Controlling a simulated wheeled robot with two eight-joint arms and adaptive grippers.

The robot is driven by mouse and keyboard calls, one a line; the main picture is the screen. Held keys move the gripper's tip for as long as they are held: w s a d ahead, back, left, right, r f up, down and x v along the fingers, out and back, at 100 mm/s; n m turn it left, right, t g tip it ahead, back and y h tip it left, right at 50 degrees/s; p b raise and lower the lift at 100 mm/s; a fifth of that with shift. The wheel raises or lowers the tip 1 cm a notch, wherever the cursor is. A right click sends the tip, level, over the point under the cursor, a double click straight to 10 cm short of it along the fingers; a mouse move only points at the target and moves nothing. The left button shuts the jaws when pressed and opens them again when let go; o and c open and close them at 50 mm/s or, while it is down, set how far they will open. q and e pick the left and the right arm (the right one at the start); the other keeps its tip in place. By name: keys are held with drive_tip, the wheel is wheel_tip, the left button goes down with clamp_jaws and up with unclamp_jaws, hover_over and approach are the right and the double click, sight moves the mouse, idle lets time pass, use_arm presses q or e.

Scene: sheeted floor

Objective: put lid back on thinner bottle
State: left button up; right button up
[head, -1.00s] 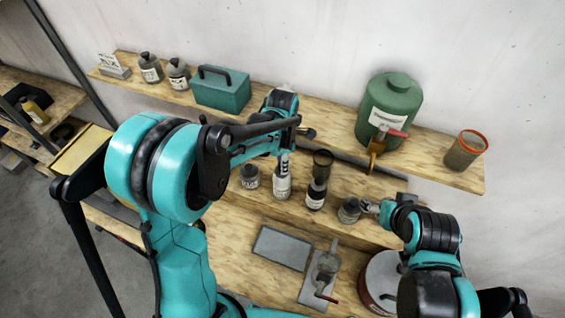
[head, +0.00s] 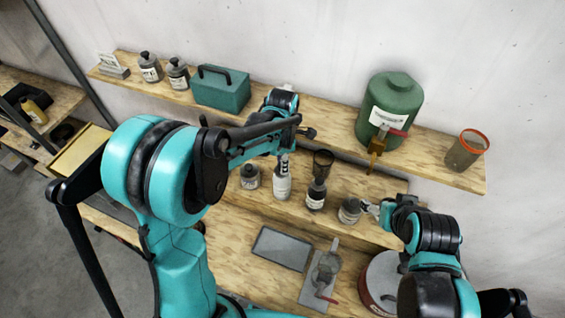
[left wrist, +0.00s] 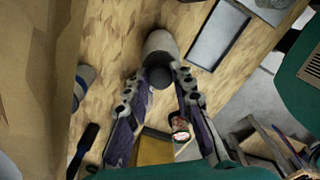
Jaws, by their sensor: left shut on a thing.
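A pale bottle (head: 282,187), which I take for the thinner bottle, stands upright on the lower shelf, directly below my left gripper (head: 284,162). In the left wrist view, my left gripper (left wrist: 160,78) is shut on a dark round lid (left wrist: 158,77). The lid lines up with the top of the pale bottle (left wrist: 161,45); I cannot tell whether it is seated or just above. My right gripper (head: 371,208) is close beside a grey jar (head: 349,210) on the same shelf; its fingers are too small to tell open from shut.
A dark jar (head: 250,177) and a dark bottle with a funnel-like top (head: 316,194) flank the pale bottle closely. The upper shelf holds a green toolbox (head: 221,91), a big green canister (head: 390,109) and an orange-rimmed cup (head: 465,151). A grey tray (head: 282,248) lies below.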

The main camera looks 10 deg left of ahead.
use_arm(q)
drive_tip(key=shift+f+b, duration=0.2)
drive_tip(key=shift+b, duration=0.3)
idle(0.9)
drive_tip(key=o, duration=1.4)
drive_tip(key=shift+o, duration=0.2)
drive_tip(key=shift+r, duration=0.1)
drive_tip(key=shift+r+p, duration=2.2)
drive_tip(key=shift+r, duration=1.25)
clamp_jaws()
drive_tip(key=shift+f, duration=0.25)
drive_tip(key=shift+f+b, duration=2.75)
drive_tip(key=shift+f, duration=0.25)
